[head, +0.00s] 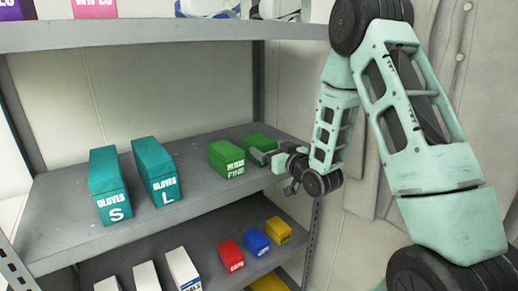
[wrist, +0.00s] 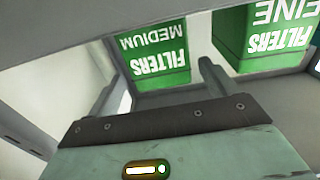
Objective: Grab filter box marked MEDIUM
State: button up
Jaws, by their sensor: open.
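The green filter box marked MEDIUM (wrist: 155,50) appears upside down in the wrist view, ahead of my gripper (wrist: 157,80) and between the lines of its two fingers. The fingers are open with nothing between them. A green box marked FINE (wrist: 265,38) stands beside it, to the right in that view. In the head view the FINE box (head: 226,158) is on the middle shelf, left of my gripper (head: 272,168). The other green box (head: 259,143) stands just behind and right of it, its front partly hidden by my gripper.
The grey middle shelf (head: 75,225) also holds teal glove boxes marked S (head: 108,185) and L (head: 156,170). The upper shelf (head: 180,33) overhangs. Below are red (head: 230,255), blue (head: 256,242) and yellow (head: 278,230) boxes. A shelf post (head: 312,235) stands near my gripper.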

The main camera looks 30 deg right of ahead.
jog(key=w+p, duration=0.1)
jog(key=w, duration=0.3)
jog(key=shift+w+a+f, duration=0.1)
jog(key=shift+w+a, duration=0.05)
jog(key=shift+w, duration=0.1)
jog(key=shift+c, duration=0.3)
jog(key=c, duration=1.1)
jog(key=shift+o, duration=0.2)
